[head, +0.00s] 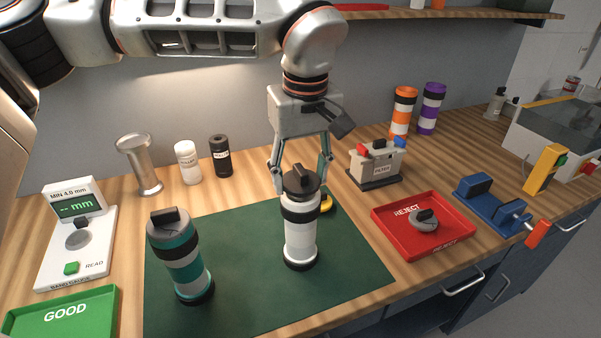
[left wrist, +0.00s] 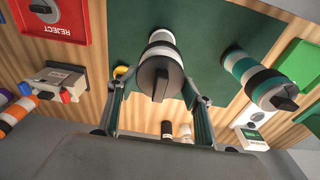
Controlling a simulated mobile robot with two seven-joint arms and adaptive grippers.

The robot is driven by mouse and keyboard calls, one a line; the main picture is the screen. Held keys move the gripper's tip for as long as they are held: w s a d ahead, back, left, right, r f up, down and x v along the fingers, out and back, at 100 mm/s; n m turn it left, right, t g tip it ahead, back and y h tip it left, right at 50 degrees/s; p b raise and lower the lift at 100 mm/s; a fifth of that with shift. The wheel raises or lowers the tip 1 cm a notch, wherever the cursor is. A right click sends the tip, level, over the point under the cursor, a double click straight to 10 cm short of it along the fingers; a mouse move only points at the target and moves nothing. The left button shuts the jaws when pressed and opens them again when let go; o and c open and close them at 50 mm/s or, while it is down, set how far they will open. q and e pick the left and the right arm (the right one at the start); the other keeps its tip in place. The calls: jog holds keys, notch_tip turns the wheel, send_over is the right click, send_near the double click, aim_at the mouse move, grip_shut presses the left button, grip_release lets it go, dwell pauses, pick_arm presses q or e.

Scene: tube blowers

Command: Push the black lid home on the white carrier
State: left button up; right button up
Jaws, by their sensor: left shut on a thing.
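The white carrier (head: 301,236) with black bands stands upright on the green mat (head: 235,275). The black lid (head: 299,182), with a raised grip bar, sits on its top; I cannot tell whether a gap remains beneath it. My left gripper (head: 300,188) points down from above, its two fingers on either side of the lid and shut on it. The left wrist view shows the lid (left wrist: 161,78) between the fingers, with the white carrier (left wrist: 161,38) behind it. My right gripper is not in view.
A teal-and-white carrier (head: 183,262) stands to the left on the mat. A red REJECT tray (head: 447,246) holding a round part is to the right. A grey boxy device (head: 376,166) stands behind it, and a blue fixture (head: 492,205) further right. The mat's front is clear.

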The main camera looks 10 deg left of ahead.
pick_arm(q)
jog(key=shift+f, duration=0.8)
jog(key=o, duration=1.2)
jog(key=r, duration=0.4)
jog(key=s+r, duration=0.1)
jog(key=r, duration=0.7)
jog(key=shift+s+d, duration=0.15)
jog(key=shift+d, duration=0.2)
